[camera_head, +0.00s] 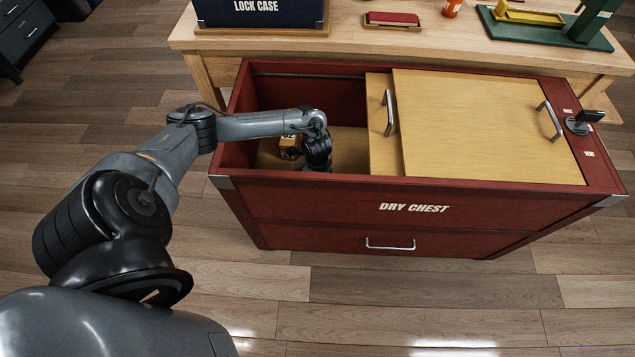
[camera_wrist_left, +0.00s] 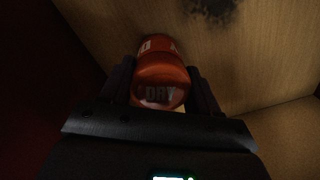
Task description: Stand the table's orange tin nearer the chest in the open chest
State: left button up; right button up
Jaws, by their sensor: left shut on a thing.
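The dry chest (camera_head: 380,205) is a dark red box with its left part open. My left arm reaches down into that open part, and my left gripper (camera_head: 318,160) is low inside it. In the left wrist view my left gripper (camera_wrist_left: 162,88) is shut on an orange tin (camera_wrist_left: 160,72) marked DRY. A wooden surface shows close beyond the tin; I cannot tell whether the tin touches it. The tin is hidden in the head view. Another orange tin (camera_head: 452,8) stands on the table at the back. My right gripper is not in view.
A tan box (camera_head: 290,148) is in the chest, left of my gripper. Wooden lid panels (camera_head: 480,120) with handles cover the chest's right part. The table (camera_head: 350,45) behind carries a lock case (camera_head: 262,12), a red block on a tray (camera_head: 393,19) and a green stand (camera_head: 555,35).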

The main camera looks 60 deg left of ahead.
pick_arm(q)
jog(key=shift+f, duration=0.9)
jog(key=shift+s, duration=0.1)
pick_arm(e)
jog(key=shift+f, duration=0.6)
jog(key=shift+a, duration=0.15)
pick_arm(q)
jog(key=o, duration=1.3)
notch_tip(320, 180, up, 11)
jog(key=p, duration=0.5)
jog(key=shift+f, duration=0.1)
jog(key=shift+s+r, duration=0.1)
jog(key=shift+r, duration=0.6)
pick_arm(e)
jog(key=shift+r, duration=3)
